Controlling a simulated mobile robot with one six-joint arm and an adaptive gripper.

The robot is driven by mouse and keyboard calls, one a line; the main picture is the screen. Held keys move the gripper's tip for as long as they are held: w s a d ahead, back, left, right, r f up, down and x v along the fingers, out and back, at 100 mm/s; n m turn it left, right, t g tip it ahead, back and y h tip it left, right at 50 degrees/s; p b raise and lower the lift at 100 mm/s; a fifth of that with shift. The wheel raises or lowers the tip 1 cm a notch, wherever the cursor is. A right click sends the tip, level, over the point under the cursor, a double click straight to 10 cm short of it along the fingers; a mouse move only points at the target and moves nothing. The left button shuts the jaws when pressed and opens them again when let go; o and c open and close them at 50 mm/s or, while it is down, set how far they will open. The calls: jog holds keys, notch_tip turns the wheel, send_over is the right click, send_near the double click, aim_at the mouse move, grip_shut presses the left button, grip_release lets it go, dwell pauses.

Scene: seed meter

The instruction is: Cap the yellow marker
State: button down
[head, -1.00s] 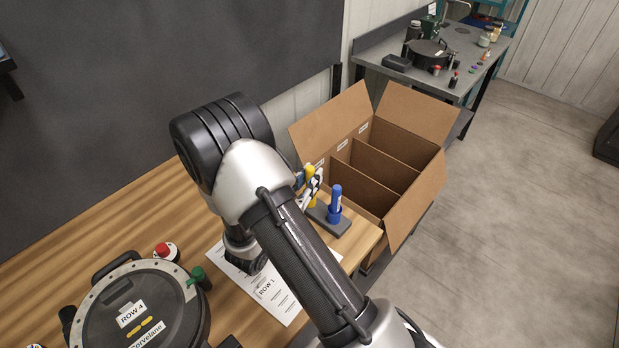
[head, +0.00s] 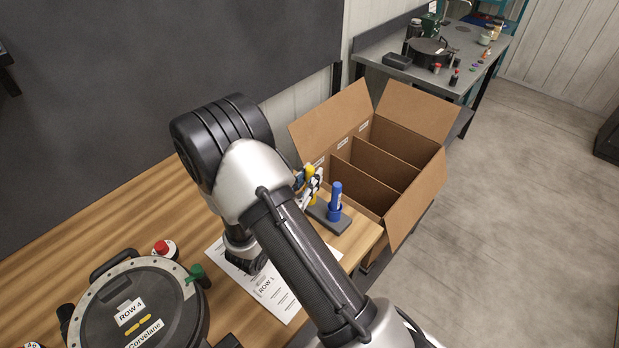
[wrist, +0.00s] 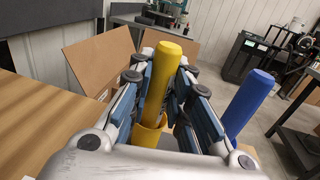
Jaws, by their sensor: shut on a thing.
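The yellow marker (wrist: 170,75) is a tall yellow cylinder held nearly upright between the blue-padded fingers of my gripper (wrist: 163,82). The gripper is shut on it. A yellow cup-shaped cap (wrist: 148,134) with an open rim shows just below the marker. Whether the marker's lower end is in the cap or just above it is hard to tell. In the head view, the yellow marker (head: 309,169) and my gripper (head: 311,184) are over the dark stand (head: 338,227) near the table's right end, partly hidden behind my arm.
A blue marker (head: 336,197) stands upright in the same stand, right of the gripper; it also shows in the wrist view (wrist: 248,100). An open cardboard box (head: 413,200) with dividers is close behind. A paper sheet (head: 275,292) and a round black lid (head: 160,305) lie left.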

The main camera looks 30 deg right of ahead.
jog(key=c, duration=1.4)
grip_release()
jog(key=v, duration=0.7)
jog(key=shift+s+a, duration=0.15)
jog(key=shift+a, duration=0.05)
